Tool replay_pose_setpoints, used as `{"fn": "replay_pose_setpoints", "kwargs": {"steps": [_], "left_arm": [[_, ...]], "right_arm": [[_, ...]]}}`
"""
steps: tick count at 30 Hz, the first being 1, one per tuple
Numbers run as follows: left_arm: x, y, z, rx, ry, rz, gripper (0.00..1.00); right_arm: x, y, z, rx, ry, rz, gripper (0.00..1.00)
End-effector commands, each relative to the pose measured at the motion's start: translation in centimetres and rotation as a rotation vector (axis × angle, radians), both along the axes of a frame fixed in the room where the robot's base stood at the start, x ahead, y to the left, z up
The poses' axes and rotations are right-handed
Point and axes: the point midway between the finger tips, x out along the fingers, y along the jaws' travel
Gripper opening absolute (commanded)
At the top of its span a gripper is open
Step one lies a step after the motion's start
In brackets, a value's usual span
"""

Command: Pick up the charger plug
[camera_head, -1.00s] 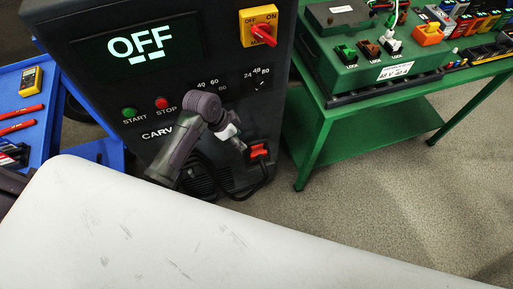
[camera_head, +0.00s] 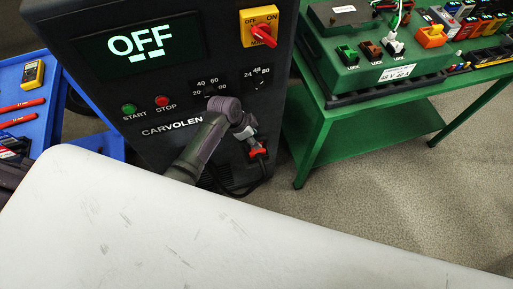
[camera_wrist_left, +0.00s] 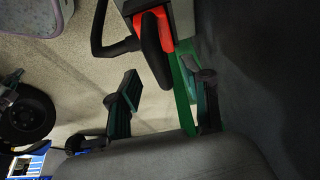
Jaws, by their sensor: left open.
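The charger plug (camera_head: 258,152), red with a black cable, sits low on the front of the black charger cabinet (camera_head: 170,85). In the left wrist view the plug (camera_wrist_left: 155,28) shows red and black at the top, just ahead of the fingers. My left gripper (camera_head: 251,138) is at the plug in the head view, partly covering it. In the left wrist view its two fingers (camera_wrist_left: 163,95) are spread, with nothing gripped between them. I cannot tell whether a finger touches the plug. My right gripper is not in view.
The cabinet's display reads OFF, beside a yellow switch (camera_head: 260,28) with a red knob. A green table (camera_head: 385,135) with a battery box stands to the right. A blue cart (camera_head: 40,120) with tools is at left. A pale surface (camera_head: 180,230) fills the foreground.

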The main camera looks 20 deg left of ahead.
Motion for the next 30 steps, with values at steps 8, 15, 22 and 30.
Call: {"fn": "replay_pose_setpoints", "kwargs": {"steps": [8, 15, 22, 30], "left_arm": [[0.6, -0.9, -2.3, -0.001, -0.001, 0.0, 0.49], [0.6, -0.8, -2.4, 0.001, -0.001, 0.0, 0.44], [0.6, -0.8, -2.4, 0.001, -0.001, 0.0, 0.06], [0.7, -0.9, -2.2, 0.0, -0.004, 0.0, 0.0]], "right_arm": [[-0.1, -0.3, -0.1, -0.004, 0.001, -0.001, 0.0], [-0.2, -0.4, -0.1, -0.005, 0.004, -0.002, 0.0], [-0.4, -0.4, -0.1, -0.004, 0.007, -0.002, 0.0], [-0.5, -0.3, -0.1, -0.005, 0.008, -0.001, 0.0]]}}
